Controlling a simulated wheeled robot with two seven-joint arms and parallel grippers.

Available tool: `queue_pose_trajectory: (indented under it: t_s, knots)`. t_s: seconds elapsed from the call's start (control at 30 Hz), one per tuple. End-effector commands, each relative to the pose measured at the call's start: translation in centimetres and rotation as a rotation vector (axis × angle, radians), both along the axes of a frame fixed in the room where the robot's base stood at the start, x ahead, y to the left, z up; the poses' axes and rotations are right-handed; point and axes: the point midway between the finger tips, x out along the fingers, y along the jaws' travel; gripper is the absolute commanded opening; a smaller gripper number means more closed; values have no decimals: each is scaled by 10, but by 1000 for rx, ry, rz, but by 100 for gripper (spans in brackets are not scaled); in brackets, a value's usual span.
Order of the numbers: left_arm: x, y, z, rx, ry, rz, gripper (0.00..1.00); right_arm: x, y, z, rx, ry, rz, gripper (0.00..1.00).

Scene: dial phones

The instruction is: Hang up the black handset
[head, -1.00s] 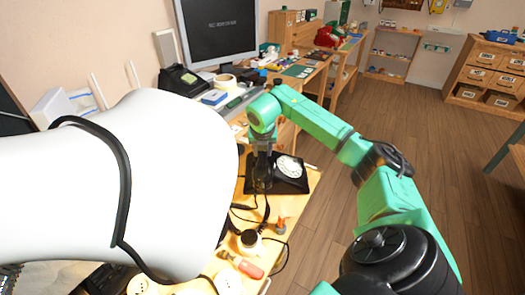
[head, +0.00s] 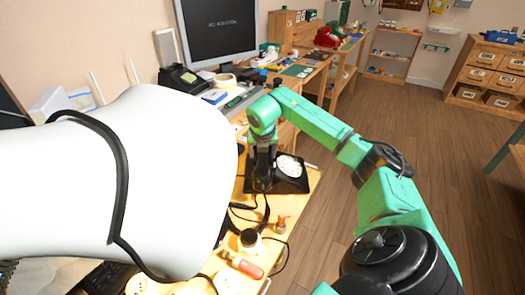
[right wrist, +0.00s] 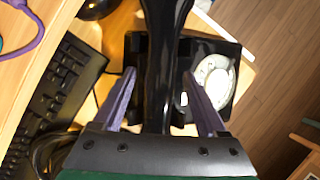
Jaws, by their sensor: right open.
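The black dial phone (head: 292,185) with its white dial stands on the wooden desk under my right gripper (head: 262,182). In the right wrist view the phone's white dial (right wrist: 213,78) shows to the right of my gripper. The black handset (right wrist: 162,60) runs lengthwise between the two spread fingers, over the left part of the phone. The right gripper is open, with gaps visible on both sides of the handset. I cannot tell whether the handset rests fully in its cradle. In the head view the handset is mostly hidden behind the gripper. My left gripper is not seen.
A black keyboard (right wrist: 50,90) lies left of the phone in the right wrist view. A small orange-tipped item (head: 281,224), a red-handled tool (head: 247,267) and dark cables are on the near desk. A monitor (head: 215,30) stands behind. Open floor lies to the right.

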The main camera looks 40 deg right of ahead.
Motion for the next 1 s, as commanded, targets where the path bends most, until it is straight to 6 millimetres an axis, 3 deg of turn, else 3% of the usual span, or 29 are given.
queue_pose_trajectory:
  t_s: [0.17, 0.43, 0.6, 1.0]
  knots:
    - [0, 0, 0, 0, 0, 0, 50, -5, 5, 21, -1, -4, 0, 75]
    - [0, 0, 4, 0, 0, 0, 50, -28, 27, 95, -2, -8, 2, 75]
    - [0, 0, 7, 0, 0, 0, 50, -38, 36, 127, 0, -4, 0, 75]
    - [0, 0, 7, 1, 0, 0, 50, -42, 39, 134, 0, -2, -1, 75]
